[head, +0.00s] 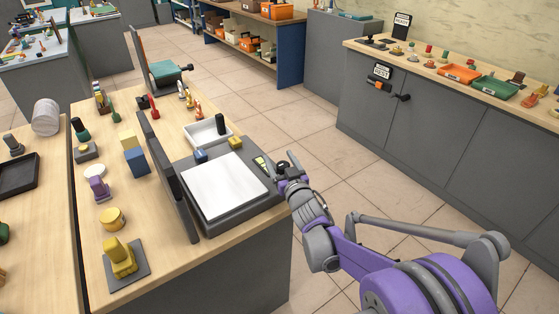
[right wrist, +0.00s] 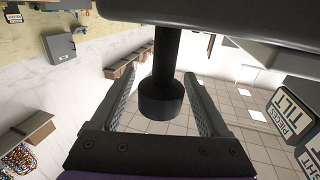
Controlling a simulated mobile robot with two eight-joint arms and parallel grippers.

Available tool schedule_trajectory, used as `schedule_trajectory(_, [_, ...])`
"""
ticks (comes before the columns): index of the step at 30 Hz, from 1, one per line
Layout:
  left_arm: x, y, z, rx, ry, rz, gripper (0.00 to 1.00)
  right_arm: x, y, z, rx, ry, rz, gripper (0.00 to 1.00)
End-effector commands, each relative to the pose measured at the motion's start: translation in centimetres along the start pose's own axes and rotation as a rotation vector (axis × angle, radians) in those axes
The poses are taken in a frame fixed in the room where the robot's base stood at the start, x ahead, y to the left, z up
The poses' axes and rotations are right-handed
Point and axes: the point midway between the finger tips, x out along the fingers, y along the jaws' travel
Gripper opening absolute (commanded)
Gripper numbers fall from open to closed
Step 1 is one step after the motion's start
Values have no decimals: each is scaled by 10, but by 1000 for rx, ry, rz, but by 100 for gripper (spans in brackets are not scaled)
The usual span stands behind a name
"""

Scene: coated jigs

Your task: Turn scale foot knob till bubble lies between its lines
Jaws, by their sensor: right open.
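The scale has a dark grey body (head: 212,227) with a square white plate (head: 225,187), on the near bench by its right edge. A small yellow-green strip (head: 262,163), perhaps the bubble level, shows at its far right corner; bubble and lines are too small to read. In the right wrist view a black foot knob (right wrist: 161,100) hangs on a dark stem below the scale's body (right wrist: 215,20). My right gripper (head: 287,163) is at that corner. It is open, with its fingers (right wrist: 167,88) on either side of the knob and gaps visible. My left gripper is out of view.
A white tray (head: 207,134) with a black item stands behind the scale. A dark upright panel (head: 170,180) stands at its left, with blocks beyond. Open floor (head: 325,135) lies to the right.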

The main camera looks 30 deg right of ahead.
Motion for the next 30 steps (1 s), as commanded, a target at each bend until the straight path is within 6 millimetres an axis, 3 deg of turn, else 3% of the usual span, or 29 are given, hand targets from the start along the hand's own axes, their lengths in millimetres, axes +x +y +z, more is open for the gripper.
schedule_trajectory(8, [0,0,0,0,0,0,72,1,0,0,0,0,0,76])
schedule_trajectory(21, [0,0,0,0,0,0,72,1,0,0,0,0,0,0])
schedule_trajectory(30, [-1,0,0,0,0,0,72,1,0,0,-1,0,-11,0])
